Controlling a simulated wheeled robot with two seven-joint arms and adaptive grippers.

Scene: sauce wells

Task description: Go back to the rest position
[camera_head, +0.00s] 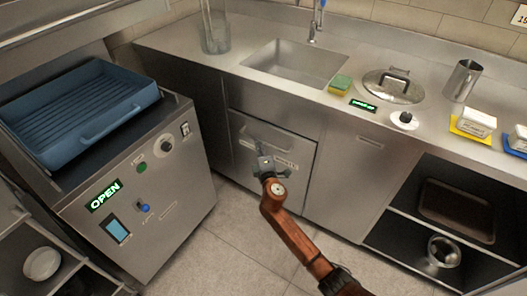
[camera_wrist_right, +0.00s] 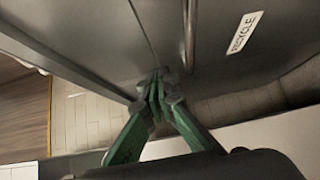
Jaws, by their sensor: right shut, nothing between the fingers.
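My right gripper (camera_head: 263,160) is in front of a metal cabinet door (camera_head: 297,185) below the counter, its arm reaching up from the lower right. In the right wrist view its green fingers (camera_wrist_right: 160,86) meet at the tips with nothing between them. The same door shows in the wrist view (camera_wrist_right: 225,65) with a "RECYCLE" label (camera_wrist_right: 243,32) and a bar handle (camera_wrist_right: 188,35) close beyond the fingertips. Whether the fingers touch the door or handle cannot be told. My left gripper is not in view.
A steel counter holds a sink (camera_head: 295,63), a green-yellow sponge (camera_head: 340,84), a lidded pot (camera_head: 394,86) and a metal cup (camera_head: 462,80). A machine with a blue tray (camera_head: 80,115) and an "OPEN" sign stands left. Open shelves are lower right. The tiled floor (camera_head: 235,255) is clear.

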